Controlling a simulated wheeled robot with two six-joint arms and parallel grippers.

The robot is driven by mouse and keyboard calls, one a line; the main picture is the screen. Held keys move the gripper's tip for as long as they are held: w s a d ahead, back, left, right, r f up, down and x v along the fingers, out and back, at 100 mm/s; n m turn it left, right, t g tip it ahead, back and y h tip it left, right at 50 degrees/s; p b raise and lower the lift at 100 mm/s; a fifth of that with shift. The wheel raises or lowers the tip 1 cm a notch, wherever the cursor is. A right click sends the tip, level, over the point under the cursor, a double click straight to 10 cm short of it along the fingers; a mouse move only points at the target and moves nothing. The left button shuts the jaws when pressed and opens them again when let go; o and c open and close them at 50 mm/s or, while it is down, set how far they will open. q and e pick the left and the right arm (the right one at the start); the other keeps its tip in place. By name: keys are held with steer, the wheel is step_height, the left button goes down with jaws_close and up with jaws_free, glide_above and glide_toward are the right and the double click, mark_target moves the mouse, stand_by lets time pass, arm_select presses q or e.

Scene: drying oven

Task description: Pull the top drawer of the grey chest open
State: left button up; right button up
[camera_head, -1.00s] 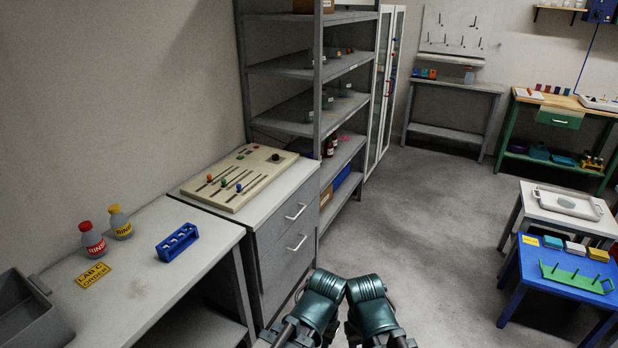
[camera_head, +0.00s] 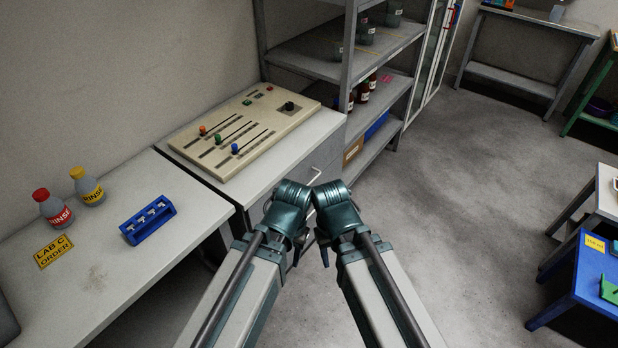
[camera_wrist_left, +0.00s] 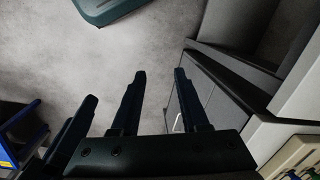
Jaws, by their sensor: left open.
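The grey chest (camera_head: 325,152) stands under the worktop with the beige control panel. Its top drawer front shows just behind my arms, with a pale bar handle (camera_head: 316,174); the drawer looks shut. The lower front is mostly hidden by my arms. In the left wrist view the chest front (camera_wrist_left: 215,108) is at the right, with a pale handle (camera_wrist_left: 178,123) beside the rightmost finger. I cannot tell which drawer that handle belongs to. My left gripper (camera_wrist_left: 158,80) is open, with nothing seen between its fingers.
The beige control panel (camera_head: 247,128) sits on the worktop. A bench at left holds a blue rack (camera_head: 148,221), two rinse bottles and a yellow sign. Metal shelves (camera_head: 350,45) stand beyond the chest. A blue table (camera_head: 580,270) is at right, with open floor between.

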arm_select(q)
step_height(320, 180, down, 20)
steer(key=b, duration=1.8)
steer(key=n+t+h+b, duration=0.75)
steer(key=n+t, duration=0.75)
steer(key=n, duration=1)
glide_toward(311, 183)
steer(key=shift+y, duration=0.85)
steer(key=b+x, duration=0.1)
steer(key=x, duration=0.3)
steer(key=b+x, duration=0.2)
steer(key=x, duration=0.1)
steer(key=d+b+x, duration=0.1)
steer(key=x, duration=0.3)
steer(key=shift+w+d+r, duration=0.1)
steer(key=shift+w+r, duration=0.05)
steer(key=shift+w, duration=0.1)
steer(key=shift+c, duration=0.3)
jaws_close()
